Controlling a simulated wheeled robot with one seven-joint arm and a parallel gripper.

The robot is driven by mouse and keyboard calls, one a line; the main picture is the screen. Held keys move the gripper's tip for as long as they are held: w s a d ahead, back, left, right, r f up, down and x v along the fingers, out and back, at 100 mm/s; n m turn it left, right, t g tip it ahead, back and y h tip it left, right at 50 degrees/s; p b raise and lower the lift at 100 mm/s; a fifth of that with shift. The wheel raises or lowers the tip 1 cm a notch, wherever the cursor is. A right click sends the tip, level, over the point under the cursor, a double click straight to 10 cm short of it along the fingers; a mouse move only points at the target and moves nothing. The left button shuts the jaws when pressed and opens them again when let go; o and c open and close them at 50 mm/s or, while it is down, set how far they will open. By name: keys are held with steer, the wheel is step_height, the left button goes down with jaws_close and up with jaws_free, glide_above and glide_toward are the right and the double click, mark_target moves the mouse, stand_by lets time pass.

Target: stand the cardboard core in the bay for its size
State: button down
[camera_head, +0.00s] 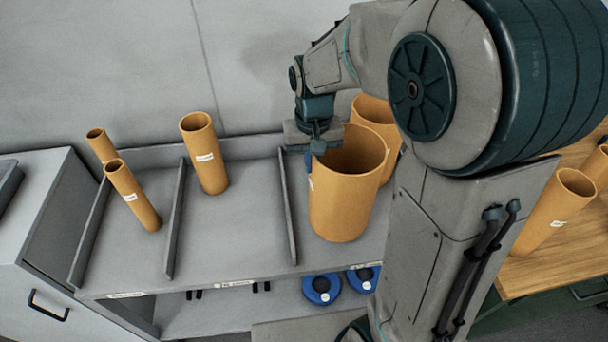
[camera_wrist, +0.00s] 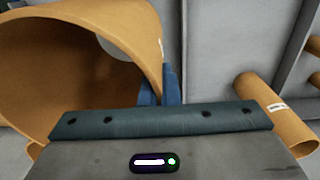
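A wide cardboard core (camera_head: 345,195) stands upright in the right bay of the grey shelf (camera_head: 235,245), in front of another wide core (camera_head: 372,110). I cannot tell whether its base rests on the shelf floor. My gripper (camera_head: 316,155) is at its left rim, pointing down. In the wrist view, the blue fingers (camera_wrist: 161,90) sit on both sides of the wide core's wall (camera_wrist: 75,65), one inside and one outside, closed against it. The middle bay holds a medium core (camera_head: 205,155); the left bay holds two thin cores (camera_head: 133,195).
Upright dividers (camera_head: 288,205) separate the bays. Blue round items (camera_head: 321,288) lie on the lower level. A wooden table (camera_head: 525,272) at the right holds more cores (camera_head: 555,210). A grey cabinet (camera_head: 40,250) stands at the left. The middle bay has free floor in front.

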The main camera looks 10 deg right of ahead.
steer(key=shift+a+f+p, duration=0.2)
steer(key=shift+a+f, duration=0.15)
steer(key=shift+f, duration=0.5)
steer(key=shift+a+f+p, duration=0.15)
steer(key=shift+a+f, duration=0.2)
steer(key=shift+f, duration=0.55)
steer(key=shift+a+f+p, duration=0.2)
steer(key=shift+a+f, duration=0.15)
steer(key=shift+f, duration=0.5)
steer(key=shift+f, duration=0.2)
steer(key=c, duration=1.7)
jaws_free()
steer(key=shift+r, duration=0.1)
